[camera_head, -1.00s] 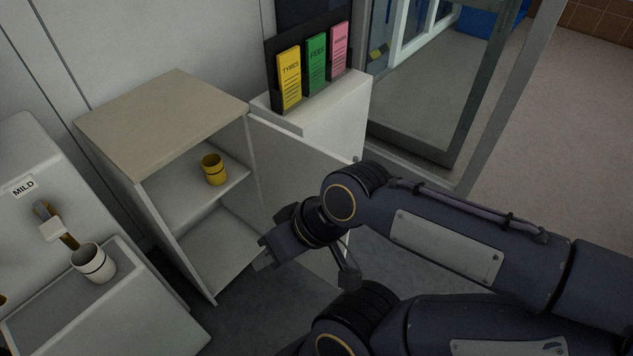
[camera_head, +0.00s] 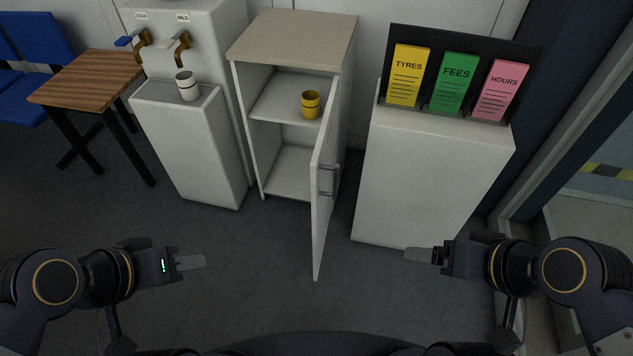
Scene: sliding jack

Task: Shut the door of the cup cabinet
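The cup cabinet (camera_head: 238,54) is a white box with a beige top, standing against the back wall at upper middle. Its door (camera_head: 322,215) is hinged on the right side and stands wide open, swung out toward me. A grey bar handle (camera_head: 328,180) is on the door's right-hand outer face. A yellow cup (camera_head: 310,104) stands on the inner shelf. My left gripper (camera_head: 200,262) is empty, left of the door and apart from it. My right gripper (camera_head: 410,254) is empty, right of the door and apart from it. Finger gaps are unclear on both.
A white water dispenser (camera_head: 215,150) with a white cup (camera_head: 187,86) stands left of the cabinet. A wooden table (camera_head: 85,78) and blue chairs are farther left. A white stand (camera_head: 430,180) with leaflets is close right of the door. The floor before me is clear.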

